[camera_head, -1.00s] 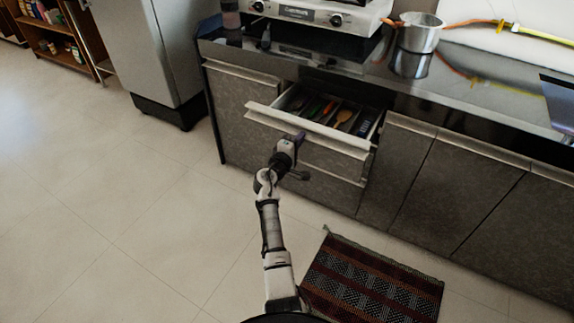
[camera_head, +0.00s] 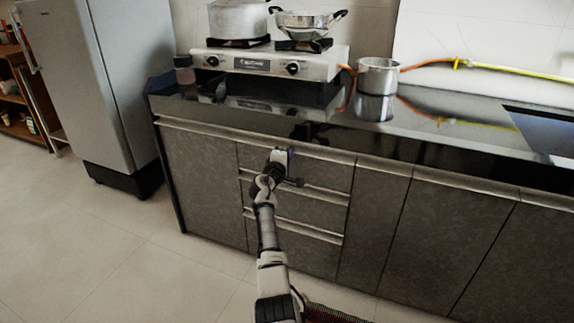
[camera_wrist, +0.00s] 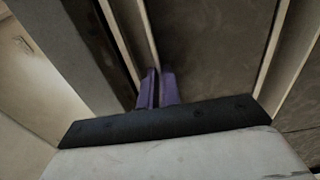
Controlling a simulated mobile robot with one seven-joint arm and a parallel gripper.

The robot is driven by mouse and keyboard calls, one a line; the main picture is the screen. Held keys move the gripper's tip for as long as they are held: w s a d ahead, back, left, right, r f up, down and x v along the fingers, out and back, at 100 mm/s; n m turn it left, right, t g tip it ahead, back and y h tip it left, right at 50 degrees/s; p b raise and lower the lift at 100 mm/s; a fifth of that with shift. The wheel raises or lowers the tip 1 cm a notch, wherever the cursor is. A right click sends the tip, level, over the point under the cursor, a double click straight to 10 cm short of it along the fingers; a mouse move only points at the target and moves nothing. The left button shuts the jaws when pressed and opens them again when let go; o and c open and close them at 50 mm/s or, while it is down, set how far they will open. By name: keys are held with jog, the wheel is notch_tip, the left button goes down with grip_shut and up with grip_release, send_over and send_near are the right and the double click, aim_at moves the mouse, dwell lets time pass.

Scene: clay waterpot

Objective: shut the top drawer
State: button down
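The top drawer (camera_head: 315,171) is in the grey speckled counter front, below the dark countertop. Its front looks flush with the cabinet, and no drawer inside shows. A pale strip runs along its top edge. My gripper (camera_head: 284,152) is up against the upper part of this drawer front, hiding a piece of it. In the wrist view, my two purple fingers (camera_wrist: 157,88) are side by side with almost no space between them. Their tips are at or very near a pale strip (camera_wrist: 143,35); exact contact is unclear. No held object shows.
Lower drawers (camera_head: 300,207) are flush beneath. A stove (camera_head: 270,62) with pots and a metal pot (camera_head: 378,76) stand on the countertop (camera_head: 440,125). A fridge (camera_head: 85,85) is at left. A woven mat (camera_head: 330,314) lies at the bottom. The left floor is clear.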

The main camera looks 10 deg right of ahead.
jog(key=shift+w+d+r, duration=0.1)
jog(key=shift+w+r, duration=0.05)
jog(key=shift+w, duration=0.15)
jog(key=c, duration=1.6)
grip_release()
jog(key=shift+d, duration=0.1)
jog(key=shift+s, duration=0.1)
jog(key=p+v, duration=0.2)
jog(key=v, duration=1.1)
jog(key=shift+s+a+r, duration=0.2)
jog(key=shift+s+a, duration=0.05)
jog(key=shift+a, duration=0.05)
